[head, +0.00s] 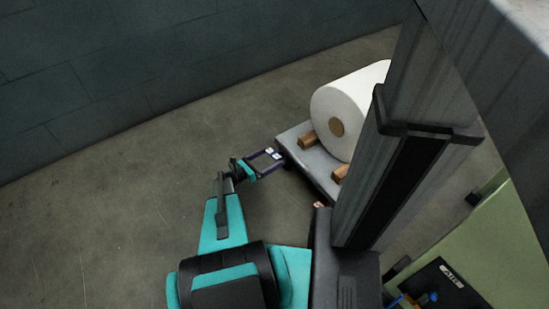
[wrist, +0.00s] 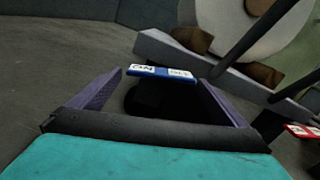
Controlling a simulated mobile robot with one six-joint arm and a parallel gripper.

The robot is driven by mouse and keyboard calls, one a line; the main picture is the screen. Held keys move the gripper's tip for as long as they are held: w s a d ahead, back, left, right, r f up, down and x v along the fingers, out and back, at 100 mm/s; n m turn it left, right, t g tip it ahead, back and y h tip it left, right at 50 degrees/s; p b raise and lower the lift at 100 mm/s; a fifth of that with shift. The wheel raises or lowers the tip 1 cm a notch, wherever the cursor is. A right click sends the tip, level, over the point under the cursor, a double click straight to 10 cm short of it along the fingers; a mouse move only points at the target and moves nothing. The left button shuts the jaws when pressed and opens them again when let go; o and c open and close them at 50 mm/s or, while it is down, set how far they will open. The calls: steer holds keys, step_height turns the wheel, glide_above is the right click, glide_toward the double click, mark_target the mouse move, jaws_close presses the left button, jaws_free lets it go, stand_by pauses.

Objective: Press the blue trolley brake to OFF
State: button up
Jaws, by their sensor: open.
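The blue brake pedal (wrist: 161,71) shows in the wrist view at the near edge of the trolley, with two white labels. The left label appears to read ON and the right one OFF, though the lettering is small. My gripper (wrist: 161,79) is open and empty; its two dark purple fingers point toward the pedal, one to each side of it in the picture. I cannot tell whether they touch it. In the head view my gripper (head: 268,160) is at the left end of the grey trolley (head: 291,136), by the small white labels.
A large white roll (head: 338,98) rests on wooden chocks (head: 307,141) on the trolley. A red part with a white label (wrist: 302,130) is at the right in the wrist view. A green cabinet (head: 450,235) stands at lower right. Floor to the left is clear.

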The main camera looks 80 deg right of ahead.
steer(key=shift+x, duration=1.35)
steer(key=c, duration=1)
steer(key=shift+c, duration=0.2)
steer(key=shift+m+b, duration=0.3)
steer(key=shift+m, duration=0.2)
steer(key=shift+m+b, duration=0.7)
steer(key=shift+m, duration=1.6)
steer(key=o, duration=1)
